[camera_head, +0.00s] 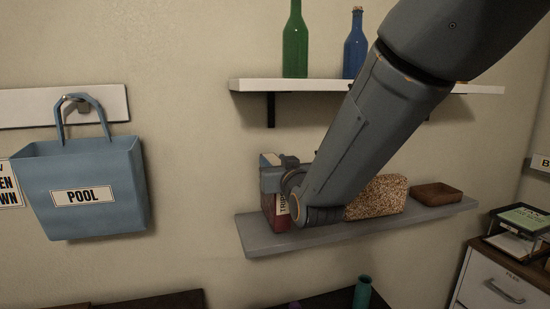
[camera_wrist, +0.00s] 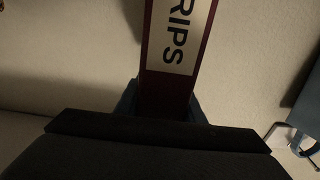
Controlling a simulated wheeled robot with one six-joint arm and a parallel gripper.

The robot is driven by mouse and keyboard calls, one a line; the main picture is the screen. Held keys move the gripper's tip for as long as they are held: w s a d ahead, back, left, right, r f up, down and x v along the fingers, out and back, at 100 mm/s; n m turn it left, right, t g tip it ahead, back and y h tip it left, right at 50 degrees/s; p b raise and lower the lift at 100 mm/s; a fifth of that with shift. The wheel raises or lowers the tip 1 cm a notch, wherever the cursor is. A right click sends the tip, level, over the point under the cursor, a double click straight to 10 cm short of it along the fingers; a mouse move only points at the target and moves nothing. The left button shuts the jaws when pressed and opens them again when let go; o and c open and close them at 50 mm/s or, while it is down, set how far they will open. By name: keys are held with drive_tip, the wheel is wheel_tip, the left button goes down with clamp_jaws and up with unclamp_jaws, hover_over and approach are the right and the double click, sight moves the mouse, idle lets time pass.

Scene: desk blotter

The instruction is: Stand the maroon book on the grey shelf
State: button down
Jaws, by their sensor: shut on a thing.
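The maroon book (camera_head: 281,221) is upright at the left end of the grey shelf (camera_head: 340,233) in the head view. Its spine carries a cream label; in the wrist view the book (camera_wrist: 153,84) shows the letters "RIPS". My gripper (camera_wrist: 165,105) is shut on the book. In the head view my gripper (camera_head: 275,178) is at the book's upper part, and my arm hides some of the book and shelf. The book's lower edge appears at the shelf surface, but I cannot tell whether it bears its weight there.
A speckled block (camera_head: 378,197) and a brown tray (camera_head: 436,194) occupy the shelf to the right. A white shelf (camera_head: 250,86) above holds a green bottle (camera_head: 295,45) and a blue bottle (camera_head: 355,46). A blue bag (camera_head: 85,190) hangs at left.

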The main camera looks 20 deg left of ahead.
drive_tip(key=shift+f, duration=0.6)
drive_tip(key=shift+f+b, duration=0.6)
drive_tip(key=shift+b, duration=0.1)
drive_tip(key=c, duration=1.1)
unclamp_jaws()
drive_tip(key=shift+s+f, duration=0.1)
